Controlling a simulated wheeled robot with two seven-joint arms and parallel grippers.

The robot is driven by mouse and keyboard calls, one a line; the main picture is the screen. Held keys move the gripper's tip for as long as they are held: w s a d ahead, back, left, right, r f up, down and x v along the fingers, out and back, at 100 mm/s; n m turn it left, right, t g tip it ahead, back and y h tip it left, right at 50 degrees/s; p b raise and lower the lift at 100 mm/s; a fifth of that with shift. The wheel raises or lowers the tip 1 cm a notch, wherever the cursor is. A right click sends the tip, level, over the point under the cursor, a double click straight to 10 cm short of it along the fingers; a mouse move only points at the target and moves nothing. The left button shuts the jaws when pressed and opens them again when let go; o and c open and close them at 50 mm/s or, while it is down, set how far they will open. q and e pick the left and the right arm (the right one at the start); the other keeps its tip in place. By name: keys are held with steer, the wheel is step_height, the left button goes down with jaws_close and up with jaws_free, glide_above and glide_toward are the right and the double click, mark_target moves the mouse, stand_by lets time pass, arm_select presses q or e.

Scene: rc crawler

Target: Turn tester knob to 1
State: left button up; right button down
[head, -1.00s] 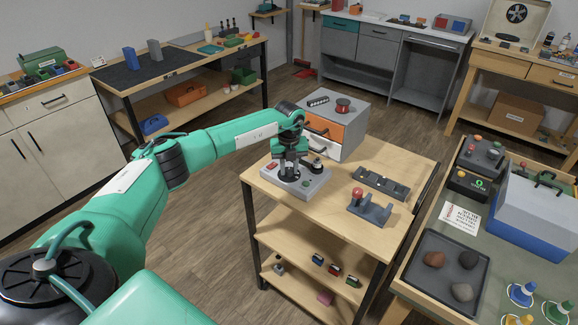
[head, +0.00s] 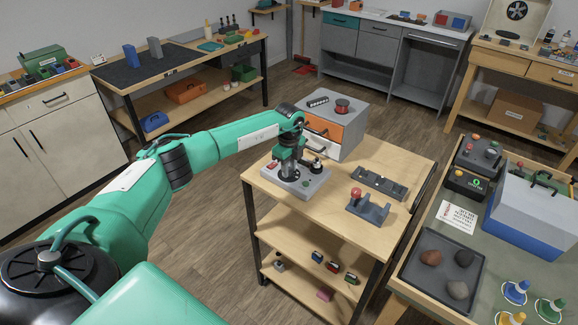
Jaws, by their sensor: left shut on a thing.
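The tester is a grey box (head: 312,187) on the wooden cart top (head: 386,226). It has a red switch at its left end, a green button at the front and a black knob-like part (head: 317,166) at the right rear. My left gripper (head: 288,174) points down onto the left-middle of the tester and is shut on a part there, apparently the tester knob. The gripper hides that knob and its markings, so its setting cannot be read. My right gripper is not in view.
A small drawer unit (head: 340,122) with an orange drawer stands close behind the tester. A dark tray (head: 380,184) and a grey stand with a red ball (head: 368,206) sit to the right. The cart's front top is clear. A bench with a rock tray (head: 441,270) stands at right.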

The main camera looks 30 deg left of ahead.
arm_select(q)
steer(key=shift+n, duration=0.3)
steer(key=o, duration=1)
step_height(320, 180, up, 14)
steer(key=b, duration=0.3)
